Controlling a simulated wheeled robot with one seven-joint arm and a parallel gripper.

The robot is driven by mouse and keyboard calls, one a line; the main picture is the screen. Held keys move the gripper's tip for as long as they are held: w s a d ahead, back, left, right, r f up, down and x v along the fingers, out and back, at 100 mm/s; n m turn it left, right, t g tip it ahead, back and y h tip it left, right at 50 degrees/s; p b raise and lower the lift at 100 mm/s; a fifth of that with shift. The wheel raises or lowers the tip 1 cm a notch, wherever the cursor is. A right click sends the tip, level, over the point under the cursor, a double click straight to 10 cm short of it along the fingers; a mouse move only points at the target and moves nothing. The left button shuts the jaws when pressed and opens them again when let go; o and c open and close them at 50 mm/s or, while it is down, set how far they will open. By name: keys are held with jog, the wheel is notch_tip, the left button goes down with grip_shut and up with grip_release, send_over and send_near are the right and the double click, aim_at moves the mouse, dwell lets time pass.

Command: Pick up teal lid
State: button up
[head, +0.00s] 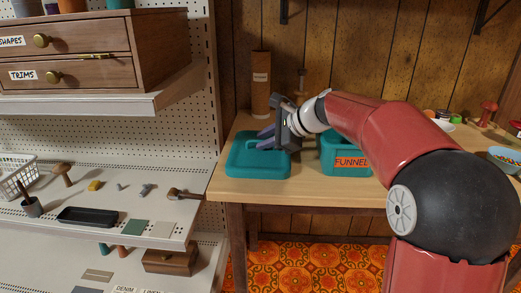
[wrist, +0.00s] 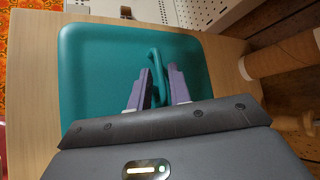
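The teal lid (head: 246,166) is a rounded square with a raised loop handle. It lies flat on the wooden table near its left end. In the wrist view the lid (wrist: 95,75) fills the middle, and its handle (wrist: 156,62) stands between my two purple fingers. My gripper (head: 268,138) is low over the lid in the head view. The fingers of my gripper (wrist: 160,74) are apart, one on each side of the handle, with the left finger very close to it. A small gap shows on the right side. Exact contact is hard to tell.
A teal bin labelled FUNNEL (head: 346,160) stands right of the lid, partly behind my arm. A brown cardboard tube (head: 261,84) stands behind the lid. A white pegboard shelf unit (head: 140,225) adjoins the table on the left. Bare table (head: 300,185) lies in front.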

grip_shut()
jog(key=shift+r, duration=0.15)
